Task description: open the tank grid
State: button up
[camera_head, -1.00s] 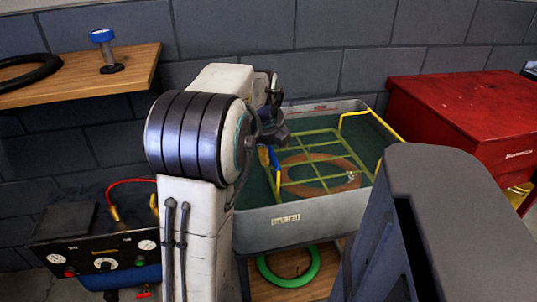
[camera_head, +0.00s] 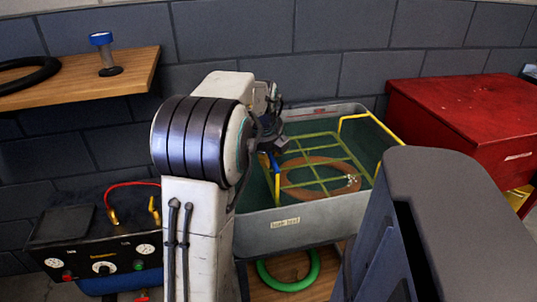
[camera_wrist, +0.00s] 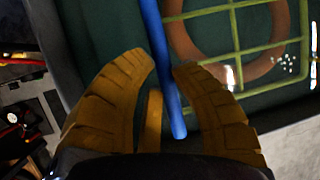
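The tank (camera_head: 290,232) is a grey open bin with a dark green inside, standing centre in the head view. The yellow-green grid (camera_head: 312,160) lies across its inside over a brown-orange ring (camera_head: 345,180); the grid also shows in the wrist view (camera_wrist: 236,45). A blue bar (camera_wrist: 165,60) runs between my gripper's (camera_wrist: 166,68) two brown-yellow fingers, with gaps visible beside it. A short yellow bar (camera_wrist: 153,120) also shows between the fingers. In the head view my gripper (camera_head: 272,140) is at the tank's left side, partly hidden by my arm.
A yellow rail (camera_head: 375,118) stands at the tank's right. A red cabinet (camera_head: 465,105) is right of it. A wooden shelf (camera_head: 90,85) holds a blue-capped item (camera_head: 103,48). A panel with gauges (camera_head: 100,262) is at lower left; a green ring (camera_head: 290,280) lies below the tank.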

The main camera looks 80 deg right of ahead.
grip_shut()
jog(key=shift+r, duration=0.1)
